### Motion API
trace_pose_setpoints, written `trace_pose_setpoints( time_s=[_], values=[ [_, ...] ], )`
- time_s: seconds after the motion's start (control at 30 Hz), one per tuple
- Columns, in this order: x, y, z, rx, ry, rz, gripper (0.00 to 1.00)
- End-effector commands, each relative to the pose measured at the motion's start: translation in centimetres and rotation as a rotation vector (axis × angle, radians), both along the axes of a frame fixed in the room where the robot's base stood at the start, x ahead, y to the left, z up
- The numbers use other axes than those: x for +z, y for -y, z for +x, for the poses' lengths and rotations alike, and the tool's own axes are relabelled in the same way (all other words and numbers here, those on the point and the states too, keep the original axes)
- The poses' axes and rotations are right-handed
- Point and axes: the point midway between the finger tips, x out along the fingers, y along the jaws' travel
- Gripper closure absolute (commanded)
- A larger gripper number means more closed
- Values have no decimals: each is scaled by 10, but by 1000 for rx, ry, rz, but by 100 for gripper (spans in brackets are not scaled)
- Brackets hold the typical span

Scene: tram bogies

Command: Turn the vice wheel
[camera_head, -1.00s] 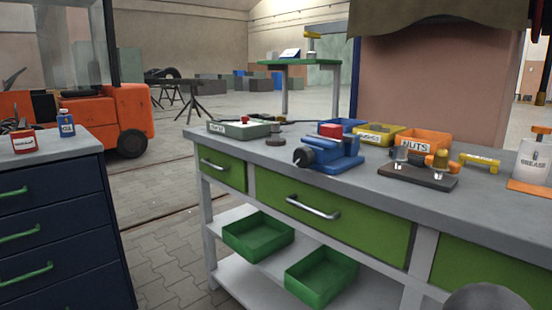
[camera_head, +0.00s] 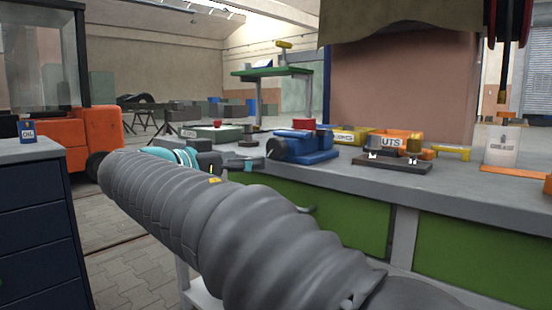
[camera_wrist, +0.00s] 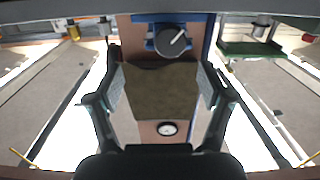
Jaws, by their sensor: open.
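The blue vice (camera_head: 312,150) stands on the workbench with a red block (camera_head: 303,123) on it. Its dark round wheel (camera_head: 277,150) faces left, toward my gripper. My gripper (camera_head: 255,163) is just left of the wheel in the head view, with a gap that I cannot judge exactly. In the wrist view the wheel (camera_wrist: 172,42) shows at the top with a pale handle across its face, and blue vice parts lie around it. My gripper (camera_wrist: 160,85) is open there, its two fingers apart with nothing between them; the wheel is beyond the fingertips.
The workbench (camera_head: 465,190) also holds an orange nuts bin (camera_head: 402,138), a yellow bin (camera_head: 352,134), a dark tray (camera_head: 392,164) and a grease container (camera_head: 500,148). A dark blue cabinet (camera_head: 35,230) stands left. My arm covers the bench's lower left.

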Motion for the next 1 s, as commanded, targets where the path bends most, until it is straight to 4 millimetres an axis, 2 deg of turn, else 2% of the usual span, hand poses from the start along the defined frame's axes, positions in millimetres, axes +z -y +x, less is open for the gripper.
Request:
trace_pose_setpoints(
  time_s=[0.03,0.1,0.23,0.37,0.8,1.0],
  values=[
    [1,-12,-1,5,35,6,20],
    [5,-20,-2,6,71,13,20],
    [8,-19,2,5,96,18,20],
    [9,-8,16,3,94,17,20],
    [8,42,79,3,90,16,20],
    [8,56,98,5,91,17,20]
  ],
)
